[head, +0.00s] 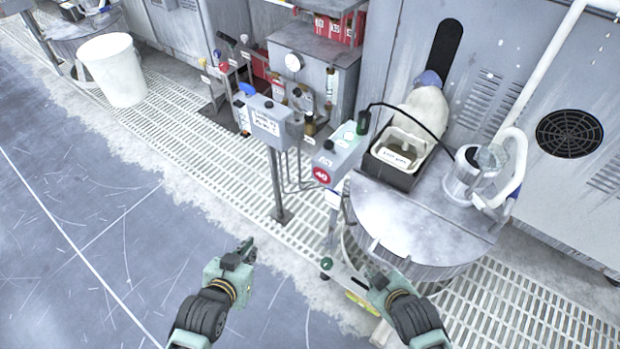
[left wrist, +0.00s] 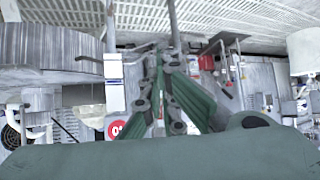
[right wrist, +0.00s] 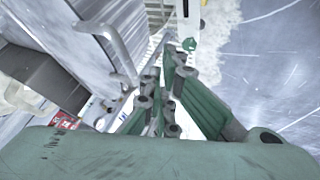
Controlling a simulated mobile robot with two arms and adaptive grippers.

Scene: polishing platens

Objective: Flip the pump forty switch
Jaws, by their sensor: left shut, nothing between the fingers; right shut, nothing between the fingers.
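A grey control box (head: 345,148) on a post stands just left of the round platen tank. A round red label (head: 321,175) on its lower front seems to read 40; a red label also shows in the left wrist view (left wrist: 116,129). The switch on this box is too small to make out. My left gripper (head: 244,252) is shut and empty over the blue floor, in front of and below the box. My right gripper (head: 373,279) is shut and empty in front of the tank, below and right of the box.
A second control box (head: 264,120) stands on a post to the left. A white bucket (head: 112,70) stands far left. The blue floor (head: 80,250) is clear.

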